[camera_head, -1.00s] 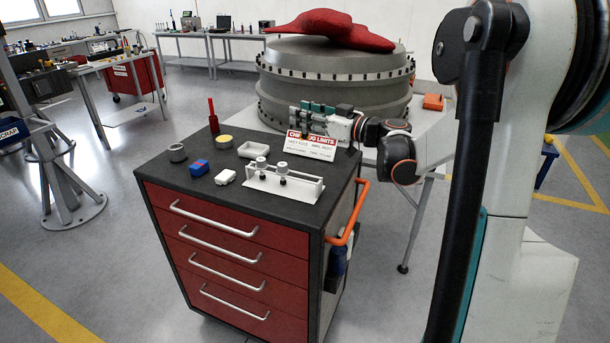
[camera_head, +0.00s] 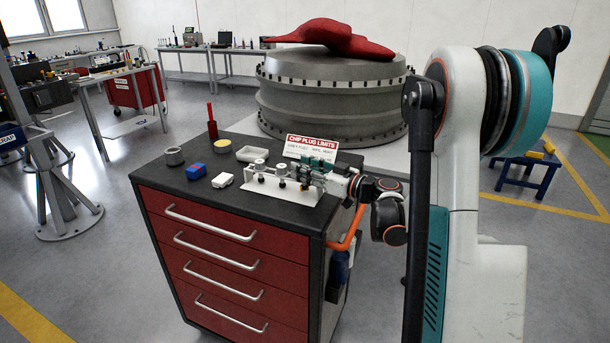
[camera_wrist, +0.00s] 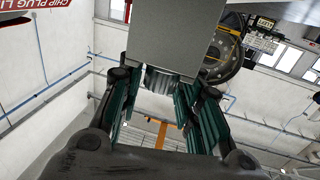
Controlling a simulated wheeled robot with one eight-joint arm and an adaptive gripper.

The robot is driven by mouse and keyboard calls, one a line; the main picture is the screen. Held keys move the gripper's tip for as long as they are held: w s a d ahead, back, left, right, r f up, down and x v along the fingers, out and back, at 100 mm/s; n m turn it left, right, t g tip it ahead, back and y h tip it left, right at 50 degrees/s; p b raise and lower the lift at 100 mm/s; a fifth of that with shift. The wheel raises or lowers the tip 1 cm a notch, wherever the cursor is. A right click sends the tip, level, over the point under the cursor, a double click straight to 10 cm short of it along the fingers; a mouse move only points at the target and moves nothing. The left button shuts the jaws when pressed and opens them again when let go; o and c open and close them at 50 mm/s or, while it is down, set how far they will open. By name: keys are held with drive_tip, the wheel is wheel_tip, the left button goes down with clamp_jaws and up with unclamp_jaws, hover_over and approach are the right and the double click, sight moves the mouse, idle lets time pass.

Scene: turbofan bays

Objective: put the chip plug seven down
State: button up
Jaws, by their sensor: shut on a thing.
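My gripper (camera_head: 308,168) is low over the right part of a white rack (camera_head: 262,188) on the cart top. Its teal-padded fingers also show in the wrist view (camera_wrist: 165,95), shut on a grey ribbed piece (camera_wrist: 160,80), which I take to be the chip plug. A plain grey block shape (camera_wrist: 178,40) rises beyond the ribbed piece and blocks the view. Two other plugs with dark-banded knobs (camera_head: 259,167) stand upright in the rack, left of my gripper. In the head view the held plug is mostly hidden by my fingers. I cannot tell whether it touches the rack.
A red-lettered sign (camera_head: 312,145) stands close behind my gripper. A white tray (camera_head: 260,154), blue block (camera_head: 196,171), white block (camera_head: 222,180), grey ring (camera_head: 175,156), yellow-topped tin (camera_head: 222,146) and red upright tool (camera_head: 212,124) occupy the cart's left and back. An orange handle (camera_head: 347,232) is on its right.

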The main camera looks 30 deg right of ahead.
drive_tip(key=shift+f, duration=0.3)
drive_tip(key=shift+f, duration=0.2)
drive_tip(key=o, duration=1)
drive_tip(key=shift+o, duration=0.2)
drive_tip(key=shift+s, duration=0.1)
